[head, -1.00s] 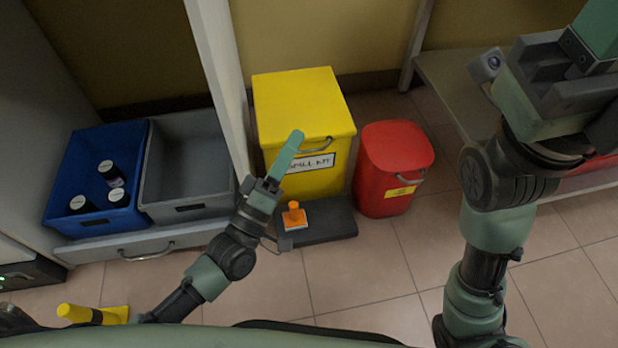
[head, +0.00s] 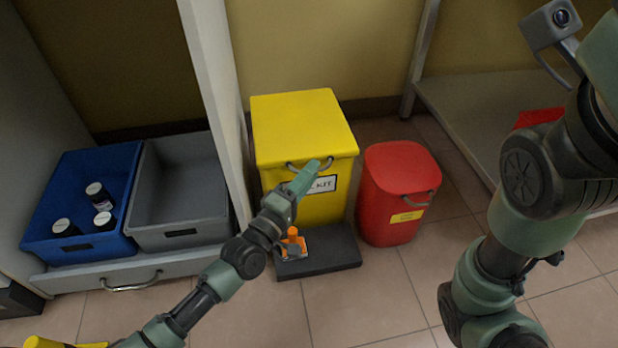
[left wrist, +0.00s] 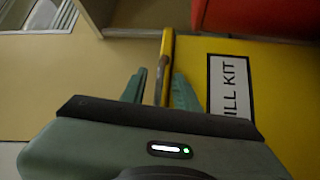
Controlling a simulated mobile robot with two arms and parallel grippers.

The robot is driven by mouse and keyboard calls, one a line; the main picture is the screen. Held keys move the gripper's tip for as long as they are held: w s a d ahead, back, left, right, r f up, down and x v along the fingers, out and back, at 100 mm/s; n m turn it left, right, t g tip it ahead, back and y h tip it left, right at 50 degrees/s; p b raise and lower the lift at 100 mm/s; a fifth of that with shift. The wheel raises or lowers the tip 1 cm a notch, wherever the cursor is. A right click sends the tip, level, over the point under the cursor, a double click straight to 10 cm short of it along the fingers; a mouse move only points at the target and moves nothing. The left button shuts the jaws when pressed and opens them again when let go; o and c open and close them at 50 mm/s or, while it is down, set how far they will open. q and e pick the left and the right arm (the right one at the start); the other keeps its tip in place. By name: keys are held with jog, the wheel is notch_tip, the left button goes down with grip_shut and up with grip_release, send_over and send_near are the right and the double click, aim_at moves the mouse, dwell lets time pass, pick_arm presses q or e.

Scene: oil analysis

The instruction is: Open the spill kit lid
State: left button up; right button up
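The yellow spill kit (head: 300,130) is a box with its lid closed, standing on a dark grey base on the floor in the head view. A metal handle (head: 328,164) is on its front near the lid edge, above a white label. My left gripper (head: 308,174) is at this handle. In the left wrist view, the handle (left wrist: 165,55) runs between the two fingers of my left gripper (left wrist: 160,90). The fingers are apart, with a visible gap on the handle's left side. My right arm is at the right, and its gripper is out of frame.
A red bin (head: 395,200) stands just right of the kit. An orange-handled item (head: 292,243) sits on the dark base (head: 330,254). Left of a white upright are a grey tray (head: 180,225) and a blue tray (head: 50,235) with several bottles.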

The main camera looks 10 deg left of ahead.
pick_arm(q)
grip_shut()
dwell(1.4)
